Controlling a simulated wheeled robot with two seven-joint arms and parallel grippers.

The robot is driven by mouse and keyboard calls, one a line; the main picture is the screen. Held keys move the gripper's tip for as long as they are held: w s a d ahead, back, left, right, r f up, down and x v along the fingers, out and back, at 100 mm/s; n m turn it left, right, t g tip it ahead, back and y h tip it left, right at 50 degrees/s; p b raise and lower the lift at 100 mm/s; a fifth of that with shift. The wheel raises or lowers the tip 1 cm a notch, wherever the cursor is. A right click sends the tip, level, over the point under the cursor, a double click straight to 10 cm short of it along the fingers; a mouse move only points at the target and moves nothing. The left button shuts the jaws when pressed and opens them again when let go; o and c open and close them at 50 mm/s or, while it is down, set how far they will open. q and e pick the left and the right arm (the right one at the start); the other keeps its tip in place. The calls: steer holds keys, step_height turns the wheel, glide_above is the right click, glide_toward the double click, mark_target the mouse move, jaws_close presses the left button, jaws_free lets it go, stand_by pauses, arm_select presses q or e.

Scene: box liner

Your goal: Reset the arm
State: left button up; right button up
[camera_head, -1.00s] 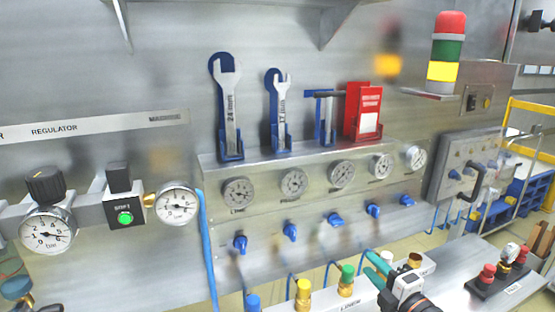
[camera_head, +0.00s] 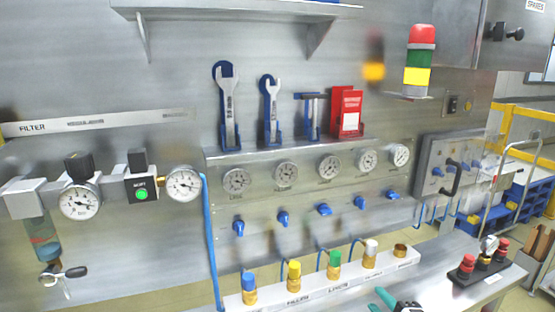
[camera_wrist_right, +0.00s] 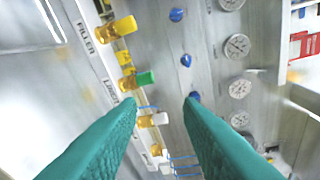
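My right gripper (camera_head: 383,300) shows at the bottom edge of the head view, right of centre, with only its teal fingertips and part of its body visible. In the right wrist view its two teal fingers (camera_wrist_right: 162,110) stand wide apart with nothing between them nearby. Beyond the fingers are the white rail with coloured plugs and the gauge panel, and I see no contact with either. My left gripper does not show.
A white rail (camera_head: 315,287) holds coloured plugs, among them a green one (camera_head: 334,263). Gauges and blue valves (camera_head: 324,209) line the panel behind. Wrenches (camera_head: 229,105) hang above. A block with red buttons (camera_head: 483,268) sits on the bench at right.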

steer(key=s+f+m+g+h, duration=0.1)
steer(key=s+f+m+g, duration=0.35)
steer(key=s, duration=0.55)
steer(key=s+a+f+m+g+h, duration=0.1)
steer(key=s+f+m+g, duration=0.4)
steer(key=s, duration=0.4)
steer(key=s+f+m+g+h, duration=0.1)
steer(key=s+f+m+g, duration=0.2)
steer(key=s+f+m, duration=0.5)
steer(key=s+f+n+g, duration=0.1)
steer(key=s+f+n, duration=0.2)
steer(key=f, duration=2.1)
steer(key=s+d+f+g, duration=0.1)
steer(key=s+d+f, duration=0.1)
steer(key=s+f, duration=1.4)
steer(key=shift+s+d+f, duration=0.2)
steer(key=shift+s+d, duration=0.2)
steer(key=shift+s, duration=0.05)
